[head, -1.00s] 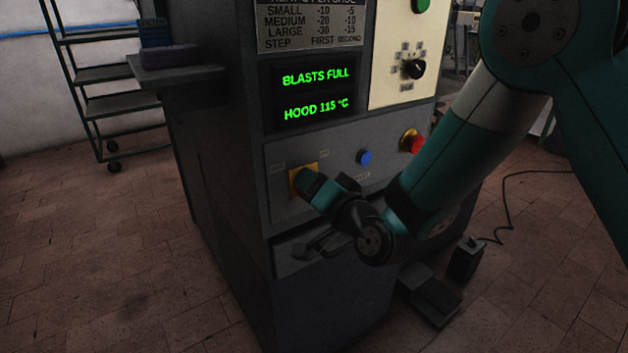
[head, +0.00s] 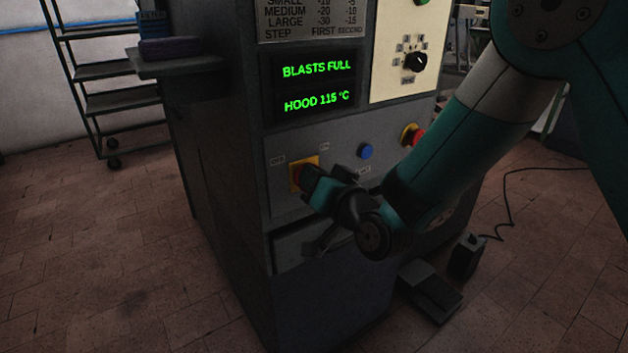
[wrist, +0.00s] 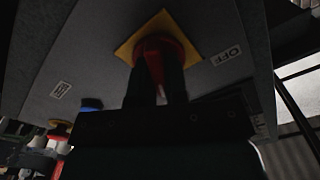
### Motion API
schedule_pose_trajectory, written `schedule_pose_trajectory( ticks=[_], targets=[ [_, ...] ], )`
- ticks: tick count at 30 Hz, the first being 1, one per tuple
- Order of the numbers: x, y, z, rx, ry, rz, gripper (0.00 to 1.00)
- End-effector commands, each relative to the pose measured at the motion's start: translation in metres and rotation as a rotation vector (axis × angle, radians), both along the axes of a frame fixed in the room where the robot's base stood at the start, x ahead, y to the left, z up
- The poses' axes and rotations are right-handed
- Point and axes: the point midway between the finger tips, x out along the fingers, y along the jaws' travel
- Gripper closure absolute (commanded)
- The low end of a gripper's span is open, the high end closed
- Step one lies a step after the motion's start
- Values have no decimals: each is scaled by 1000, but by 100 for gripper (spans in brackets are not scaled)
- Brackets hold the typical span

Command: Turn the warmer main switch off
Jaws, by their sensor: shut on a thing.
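The main switch is a red knob (head: 297,176) on a yellow square plate (head: 311,161), low on the machine's front panel. In the wrist view the red knob (wrist: 155,52) sits on its tilted yellow plate (wrist: 181,28). My gripper (head: 306,182) is at the knob, and in the wrist view its dark fingers (wrist: 156,84) are closed on either side of the knob's handle. The OFF label (wrist: 225,56) is right of the knob in the wrist view, the other label (wrist: 61,89) left. The fingers partly hide the knob, so its exact setting is unclear.
A blue button (head: 365,151) and a red emergency stop (head: 417,136) sit right of the switch. The green display (head: 316,86) above reads "BLASTS FULL" and "HOOD 115 °C". A drawer handle (head: 328,238) is below. A foot pedal (head: 432,291) stands on the floor.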

Motion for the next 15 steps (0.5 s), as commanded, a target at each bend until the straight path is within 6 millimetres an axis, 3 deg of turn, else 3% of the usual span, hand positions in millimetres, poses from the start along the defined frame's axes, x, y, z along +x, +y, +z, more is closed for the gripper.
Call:
schedule_pose_trajectory(
  ticks=[15],
  targets=[
    [-2,2,-1,-319,-220,1,100]
  ],
)
